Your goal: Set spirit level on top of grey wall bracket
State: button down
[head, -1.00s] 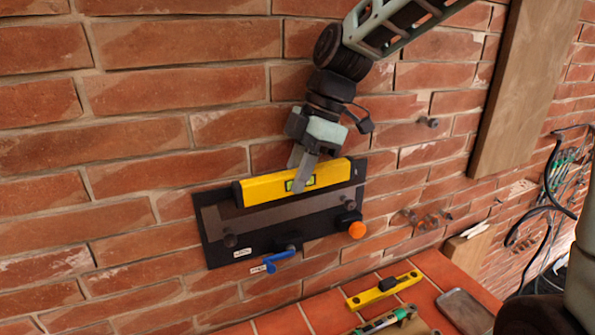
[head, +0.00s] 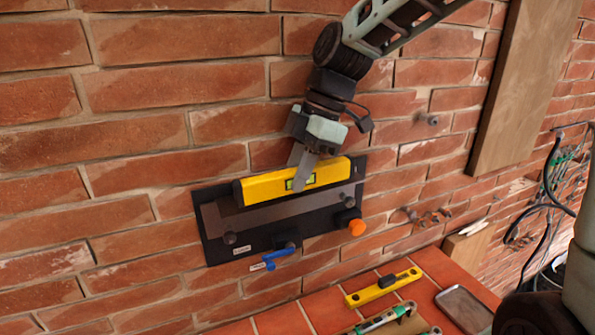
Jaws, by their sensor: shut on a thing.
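The yellow spirit level (head: 265,187) with black ends and a green vial window is at the top of the grey wall bracket (head: 275,215). The bracket is a flat grey strip on a black back plate (head: 214,246) on the brick wall. The level lies along the bracket's upper edge, tilted in the picture like the bracket. My gripper (head: 299,182) reaches down from above and is shut on the level near its middle. Whether the level's underside touches the bracket cannot be told.
A blue lever (head: 278,257) and an orange knob (head: 357,228) stick out at the plate's lower side. Below, a red tiled surface (head: 325,306) holds a second yellow level (head: 384,287), a green-handled tool (head: 385,318) and a grey tray (head: 464,308). A wooden board (head: 525,85) stands right.

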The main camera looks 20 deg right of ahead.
jog(key=shift+f+b, duration=0.3)
jog(key=shift+f, duration=0.1)
dwell(0.4)
jog(key=c, duration=0.9)
grip_release()
jog(key=shift+r, duration=0.15)
jog(key=shift+r+p, duration=2.15)
jog(key=shift+r, duration=0.25)
